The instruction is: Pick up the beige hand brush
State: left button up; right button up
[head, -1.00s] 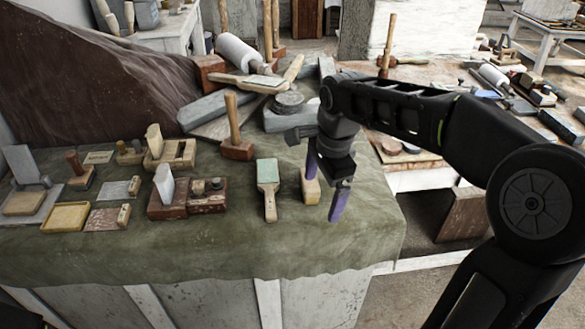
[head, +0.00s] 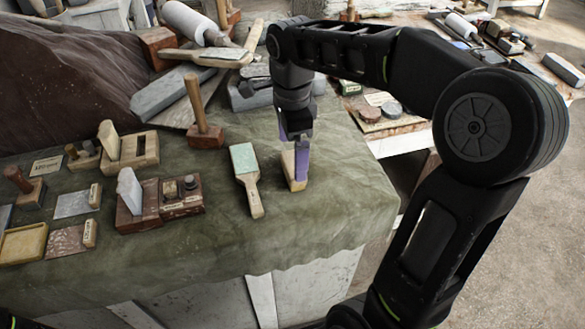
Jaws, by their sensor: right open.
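The beige hand brush (head: 289,172) lies on the green cloth near the table's right side. It is a small pale block, partly hidden by a finger of my right gripper. My right gripper (head: 295,158) points down over the brush with its purple fingers apart. One finger stands in front of the brush's right side; the other is at its far side, its tip hidden. Whether the fingers touch the brush I cannot tell. My left gripper is not in view.
A green-topped wooden paddle (head: 245,178) lies just left of the brush. A wooden mallet (head: 203,125) stands behind it, and a red-brown box (head: 181,196) sits further left. The green cloth (head: 340,205) is bare to the right and in front.

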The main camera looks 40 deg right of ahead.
jog(key=shift+f, duration=0.35)
jog(key=shift+s+d+f+p, duration=0.1)
jog(key=shift+f+p, duration=0.1)
jog(key=shift+f, duration=1.1)
jog(key=shift+d+f+p, duration=0.1)
jog(key=shift+f+p, duration=0.05)
jog(key=shift+f, duration=1.15)
jog(key=c, duration=1.3)
